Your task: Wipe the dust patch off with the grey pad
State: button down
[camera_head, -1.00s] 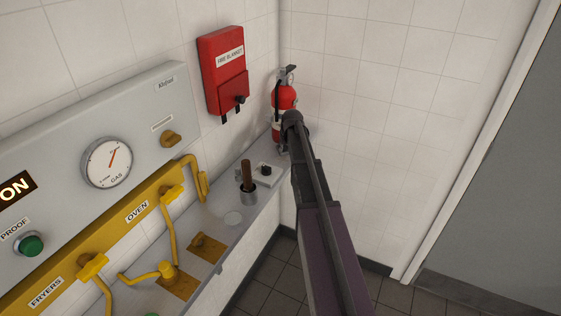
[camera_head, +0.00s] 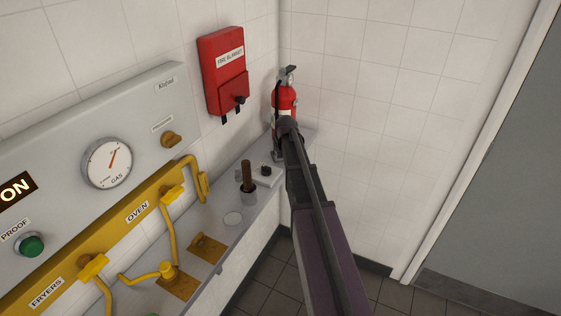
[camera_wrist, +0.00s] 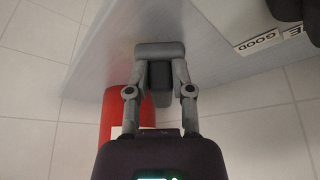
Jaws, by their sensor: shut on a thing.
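My gripper (camera_wrist: 159,72) is shut on a grey block, which looks like the grey pad (camera_wrist: 160,49), in the wrist view. The pad is over or against the grey shelf surface (camera_wrist: 210,50); I cannot tell if it touches. In the head view my arm reaches to the far right end of the shelf, in front of the fire extinguisher, and hides the gripper and pad. No dust patch shows clearly.
The red fire extinguisher (camera_head: 285,98) stands in the corner, and in the wrist view it shows left of my gripper (camera_wrist: 113,112). A fire blanket box (camera_head: 223,72) hangs above.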

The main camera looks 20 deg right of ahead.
jog(key=shift+f, duration=0.1)
dwell(0.5)
jog(key=shift+w+d, duration=0.75)
jog(key=shift+d, duration=0.25)
jog(key=shift+w+d, duration=0.75)
jog(key=shift+d, duration=0.2)
jog(key=shift+s+a, duration=0.1)
jog(key=shift+s+a, duration=0.75)
jog(key=shift+a, duration=0.2)
jog(key=shift+s+a, duration=0.75)
jog(key=shift+a, duration=0.2)
